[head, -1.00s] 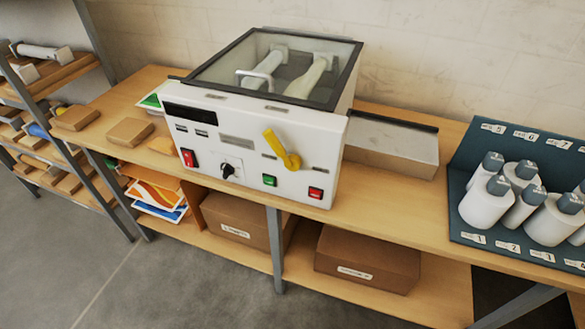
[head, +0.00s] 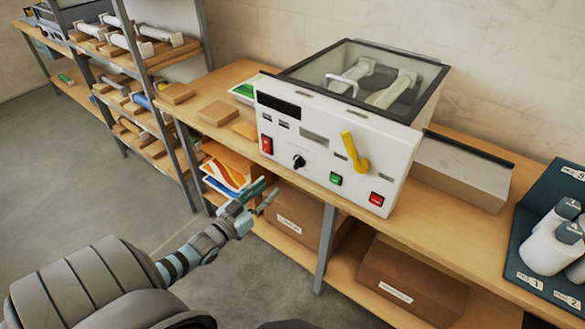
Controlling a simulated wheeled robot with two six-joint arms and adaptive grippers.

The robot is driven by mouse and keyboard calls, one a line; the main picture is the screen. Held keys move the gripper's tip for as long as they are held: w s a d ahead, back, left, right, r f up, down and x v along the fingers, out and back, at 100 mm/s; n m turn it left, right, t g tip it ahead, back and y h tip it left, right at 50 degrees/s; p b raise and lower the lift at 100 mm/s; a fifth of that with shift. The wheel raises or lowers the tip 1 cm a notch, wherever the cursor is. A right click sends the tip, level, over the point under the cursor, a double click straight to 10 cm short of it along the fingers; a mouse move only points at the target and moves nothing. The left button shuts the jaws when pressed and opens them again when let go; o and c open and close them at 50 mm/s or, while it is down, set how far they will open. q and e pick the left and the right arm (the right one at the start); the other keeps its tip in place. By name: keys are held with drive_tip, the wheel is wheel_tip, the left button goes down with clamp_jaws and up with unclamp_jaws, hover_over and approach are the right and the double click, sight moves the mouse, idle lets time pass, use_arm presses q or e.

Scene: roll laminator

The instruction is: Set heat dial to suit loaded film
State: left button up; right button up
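The white roll laminator (head: 340,125) stands on the wooden bench with its glass lid closed over two pale rolls (head: 385,85). Its front panel carries the black heat dial (head: 299,162), low and left of centre; its setting is too small to read. My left gripper (head: 268,190) is in front of the bench edge, below and left of the dial and apart from it. Its fingers look spread with nothing between them. My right gripper does not show.
The panel also has a red switch (head: 266,145), a yellow lever (head: 355,153), a green button (head: 336,179) and a red button (head: 376,199). Cardboard boxes (head: 412,279) sit on the lower shelf. Bottles (head: 550,246) stand in a dark rack at right. A shelf unit with rolls (head: 150,50) is at left.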

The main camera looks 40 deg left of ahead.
use_arm(q)
drive_tip(key=b, duration=0.2)
approach(295, 165)
drive_tip(key=w, duration=0.1)
drive_tip(key=w+b, duration=0.1)
drive_tip(key=w, duration=0.6)
drive_tip(key=shift+w+a, duration=0.2)
drive_tip(key=shift+d, duration=0.1)
clamp_jaws()
